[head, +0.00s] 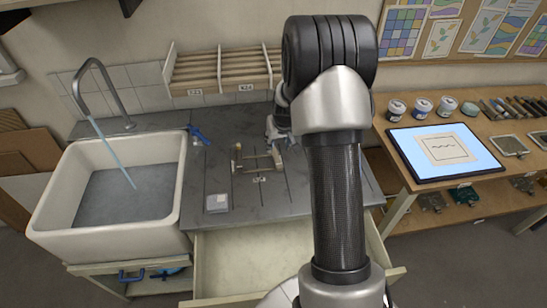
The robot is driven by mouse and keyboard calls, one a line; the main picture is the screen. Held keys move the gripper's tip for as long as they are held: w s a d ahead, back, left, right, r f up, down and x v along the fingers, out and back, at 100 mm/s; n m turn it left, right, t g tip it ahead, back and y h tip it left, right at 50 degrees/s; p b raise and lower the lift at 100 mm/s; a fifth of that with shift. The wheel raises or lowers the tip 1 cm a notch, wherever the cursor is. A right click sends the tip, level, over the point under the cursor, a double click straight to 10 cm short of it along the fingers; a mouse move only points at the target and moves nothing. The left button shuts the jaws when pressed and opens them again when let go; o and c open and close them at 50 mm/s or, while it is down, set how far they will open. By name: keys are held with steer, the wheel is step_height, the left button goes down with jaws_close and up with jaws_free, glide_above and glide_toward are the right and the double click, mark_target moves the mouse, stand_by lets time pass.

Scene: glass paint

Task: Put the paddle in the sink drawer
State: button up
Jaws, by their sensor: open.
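A small pale wooden piece with a handle-like bar (257,161), which may be the paddle, lies on the grey counter (225,180) right of the sink. It is small here and its exact shape is hard to tell. My gripper (275,138) is open just behind it, low over the counter; I cannot tell whether they touch. A pale drawer (240,265) below the counter's front edge is pulled open. Its visible floor looks empty, and my arm hides its right part.
A white sink (55,215) with running water stands at the left. A blue-handled tool (200,135) and a small pale box (217,203) lie on the counter. A wooden rack (222,72) stands behind. A table with a lit panel (480,163) and jars is at the right.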

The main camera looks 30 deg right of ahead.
glide_above(276, 156)
steer(key=s+a, duration=0.2)
steer(key=f, duration=0.6)
steer(key=shift+s+d+f+b, duration=0.1)
steer(key=shift+d+f+b, duration=0.1)
steer(key=shift+f+b, duration=0.15)
steer(key=shift+d+b+x, duration=0.15)
steer(key=shift+b+x, duration=0.15)
steer(key=shift+x, duration=1)
steer(key=shift+d+b+x, duration=0.15)
steer(key=shift+b+x, duration=0.1)
steer(key=shift+x, duration=1.05)
steer(key=shift+s, duration=0.25)
jaws_close()
